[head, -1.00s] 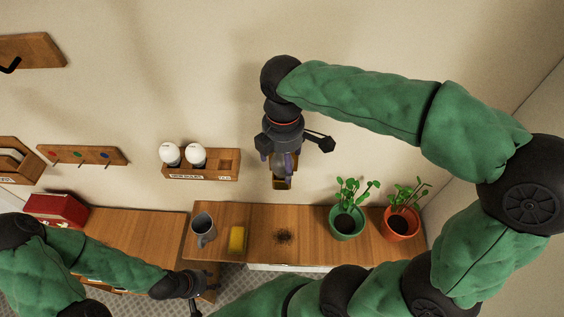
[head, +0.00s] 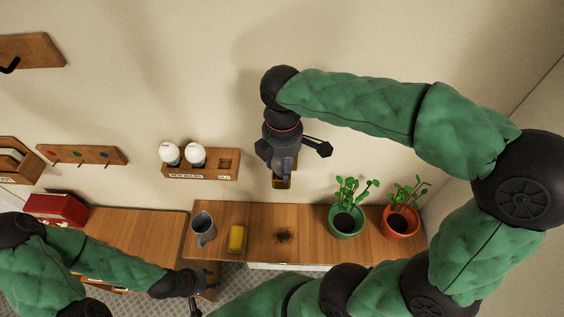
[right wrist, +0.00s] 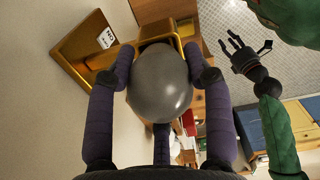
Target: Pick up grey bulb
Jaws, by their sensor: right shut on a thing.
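The grey bulb (right wrist: 162,83) is a smooth round globe held between the dark purple fingers of my right gripper (right wrist: 167,65). In the head view this gripper (head: 284,172) is by the wall at a brass-coloured fixture (head: 281,184), and its fingers mostly hide the bulb. In the right wrist view the bulb lies in front of the fixture's gold box (right wrist: 88,48); I cannot tell whether it still touches the fixture. My left gripper (right wrist: 243,52) is empty with its fingers spread, low and away from the bulb.
A wall rack (head: 215,178) left of the fixture holds two white bulbs (head: 183,154) and has an empty square slot. Below, a wooden shelf (head: 262,215) carries a grey jug (head: 203,228), a yellow block (head: 237,239) and two potted plants (head: 347,222).

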